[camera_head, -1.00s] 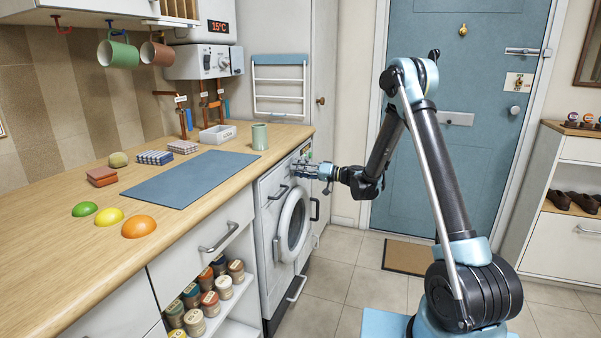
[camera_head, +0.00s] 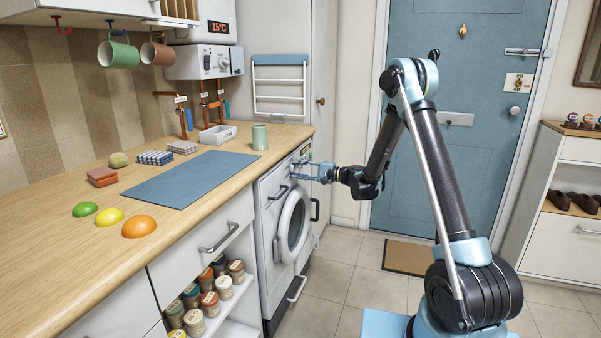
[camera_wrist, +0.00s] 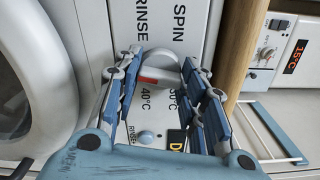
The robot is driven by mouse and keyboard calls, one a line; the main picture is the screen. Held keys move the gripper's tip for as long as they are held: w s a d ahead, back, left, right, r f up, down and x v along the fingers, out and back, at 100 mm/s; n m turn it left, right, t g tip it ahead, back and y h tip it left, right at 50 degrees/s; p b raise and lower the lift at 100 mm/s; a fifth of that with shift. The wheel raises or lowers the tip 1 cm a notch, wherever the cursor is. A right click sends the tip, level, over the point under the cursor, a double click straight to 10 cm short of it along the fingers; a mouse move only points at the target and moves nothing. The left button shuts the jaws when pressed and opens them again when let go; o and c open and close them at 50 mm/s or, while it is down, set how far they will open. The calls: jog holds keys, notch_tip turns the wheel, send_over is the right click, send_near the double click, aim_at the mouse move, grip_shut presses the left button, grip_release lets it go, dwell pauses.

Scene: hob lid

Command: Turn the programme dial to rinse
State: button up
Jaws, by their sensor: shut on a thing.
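The programme dial (camera_wrist: 160,62) is a pale grey knob on the washing machine's white front panel. Its red mark (camera_wrist: 148,80) faces the lower left of the wrist view, on the side of the 40°C label (camera_wrist: 146,103). The RINSE label (camera_wrist: 141,18) and SPIN label (camera_wrist: 180,28) lie above the dial in that view. My gripper (camera_wrist: 162,75) is shut on the dial, one finger on each side; the fingers hide parts of its edge. In the head view my gripper (camera_head: 309,169) reaches the top of the washing machine (camera_head: 270,208) from the right, and the dial is hard to make out.
The round door (camera_wrist: 15,80) is left of my gripper in the wrist view. A small button (camera_wrist: 145,137) and dark display (camera_wrist: 177,139) sit below the dial there. The worktop edge (camera_wrist: 240,45) runs close on the right.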

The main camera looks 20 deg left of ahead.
jog(key=shift+w+d+f+m, duration=0.1)
jog(key=shift+m, duration=2.2)
jog(key=shift+w+d+m, duration=0.1)
jog(key=shift+m, duration=2.2)
jog(key=o, duration=1.1)
jog(key=shift+c, duration=0.2)
jog(key=shift+a, duration=0.1)
jog(key=shift+s, duration=0.1)
